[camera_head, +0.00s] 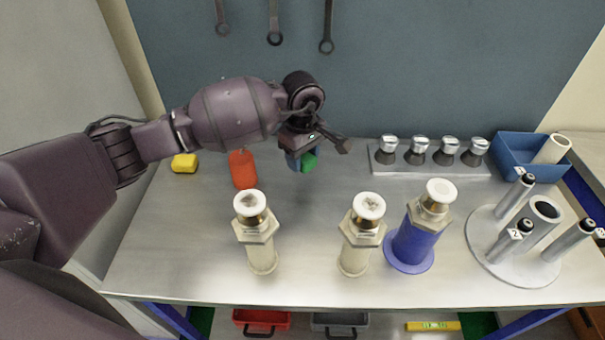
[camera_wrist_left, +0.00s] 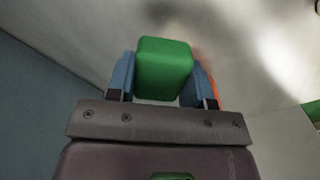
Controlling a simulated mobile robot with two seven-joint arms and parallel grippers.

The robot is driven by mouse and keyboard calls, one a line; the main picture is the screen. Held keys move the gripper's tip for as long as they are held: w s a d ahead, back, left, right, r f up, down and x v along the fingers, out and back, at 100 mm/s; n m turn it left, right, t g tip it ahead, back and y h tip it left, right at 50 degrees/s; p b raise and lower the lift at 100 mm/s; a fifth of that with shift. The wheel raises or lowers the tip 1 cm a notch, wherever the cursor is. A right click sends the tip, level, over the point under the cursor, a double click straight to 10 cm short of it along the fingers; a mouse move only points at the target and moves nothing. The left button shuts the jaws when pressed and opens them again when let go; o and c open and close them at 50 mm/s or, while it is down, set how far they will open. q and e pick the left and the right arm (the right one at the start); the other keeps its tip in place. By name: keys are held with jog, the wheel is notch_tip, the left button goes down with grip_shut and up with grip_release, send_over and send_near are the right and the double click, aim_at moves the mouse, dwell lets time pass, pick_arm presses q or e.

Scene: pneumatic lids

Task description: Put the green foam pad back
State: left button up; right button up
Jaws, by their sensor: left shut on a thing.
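The green foam pad (camera_wrist_left: 164,68) is a small rounded block, held between the blue fingertips of my left gripper (camera_wrist_left: 163,80) in the left wrist view. The gripper is shut on the pad. From these views I cannot tell how high the pad is above the bench. My right gripper is in neither view.
Two white capped cylinders (camera_head: 261,252) (camera_head: 354,257) and a blue one (camera_head: 414,245) stand in front. A rack of knobs (camera_head: 432,168) and a blue bin (camera_head: 512,165) are at right.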

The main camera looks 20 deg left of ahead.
aim_at(302, 182)
pick_arm(q)
jog(key=shift+f, duration=3.1)
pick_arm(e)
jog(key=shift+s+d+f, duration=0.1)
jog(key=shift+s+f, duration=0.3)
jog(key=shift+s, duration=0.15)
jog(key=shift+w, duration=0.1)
pick_arm(q)
jog(key=shift+f, duration=0.15)
jog(key=o, duration=0.9)
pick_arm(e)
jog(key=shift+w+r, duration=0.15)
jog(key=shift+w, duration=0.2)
